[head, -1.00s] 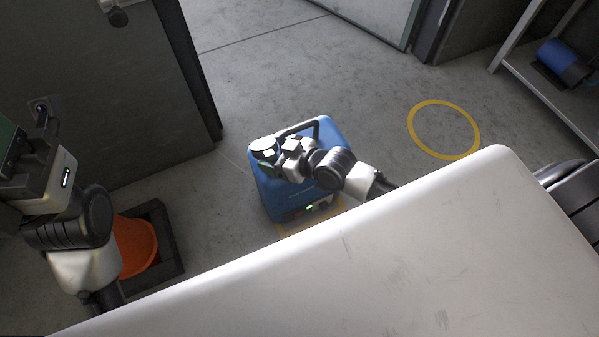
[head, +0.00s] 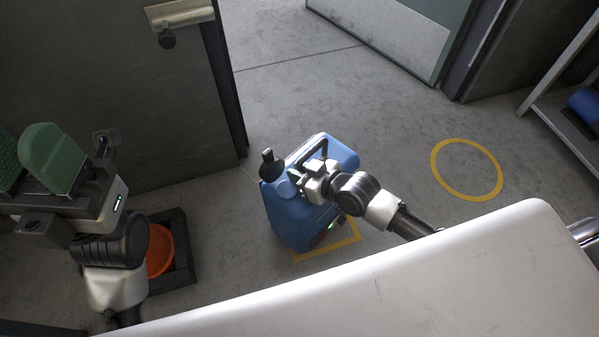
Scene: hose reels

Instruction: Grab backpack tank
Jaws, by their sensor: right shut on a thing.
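The blue backpack tank (head: 290,218) stands in the middle of the head view, over a yellow floor marking (head: 345,243). It looks tilted; I cannot tell whether it is clear of the floor. A dark handle (head: 312,148) and a black cap-like part (head: 268,160) show on its top. My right gripper (head: 300,178) is at the tank's top by the handle, shut on the tank; its fingertips are partly hidden. My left gripper (head: 28,160) is at the far left, away from the tank, with its green finger pads apart and nothing between them.
An orange bucket (head: 160,252) sits in a dark tray (head: 182,272) below my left arm. A yellow ring (head: 467,168) marks clear floor on the right. A shelf (head: 560,125) with a blue reel (head: 585,104) stands at the right edge. A door (head: 395,35) is at the back.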

